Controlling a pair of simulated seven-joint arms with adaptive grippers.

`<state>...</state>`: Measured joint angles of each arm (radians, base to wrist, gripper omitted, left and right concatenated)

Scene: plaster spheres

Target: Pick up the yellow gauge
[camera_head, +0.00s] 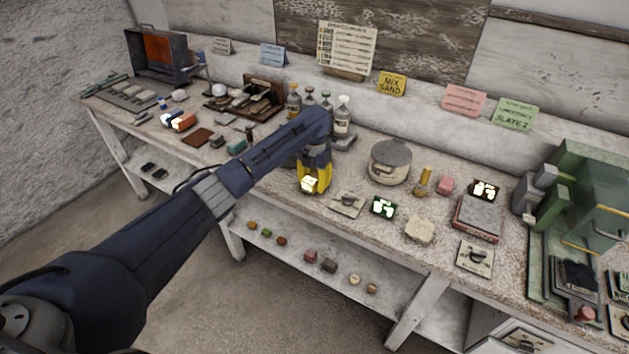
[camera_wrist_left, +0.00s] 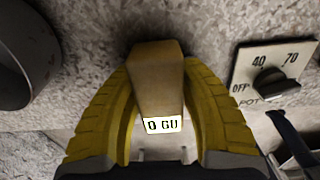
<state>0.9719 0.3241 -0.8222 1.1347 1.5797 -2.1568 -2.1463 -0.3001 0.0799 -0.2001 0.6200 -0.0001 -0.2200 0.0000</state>
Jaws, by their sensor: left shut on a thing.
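The yellow gauge is a tan-yellow block (camera_wrist_left: 158,80) with a small bright display at its near end; part of the lettering reads "0 GU". My left gripper (camera_wrist_left: 157,100), with its ribbed yellow fingers, is shut on the gauge from both sides. In the head view, my left gripper (camera_head: 314,172) points down at the front of the bench, and the gauge's lit display (camera_head: 309,184) shows between its fingers. The fingers hide much of the gauge there. I cannot tell whether it touches the bench top. My right gripper is not in view.
A dial panel (camera_wrist_left: 272,72) marked OFF, 40 and 70 lies close to the right of my fingers; it also shows in the head view (camera_head: 347,204). A lidded pot (camera_head: 390,162) stands further right. Bottles (camera_head: 342,117) stand behind the gripper. The bench's front edge is close.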

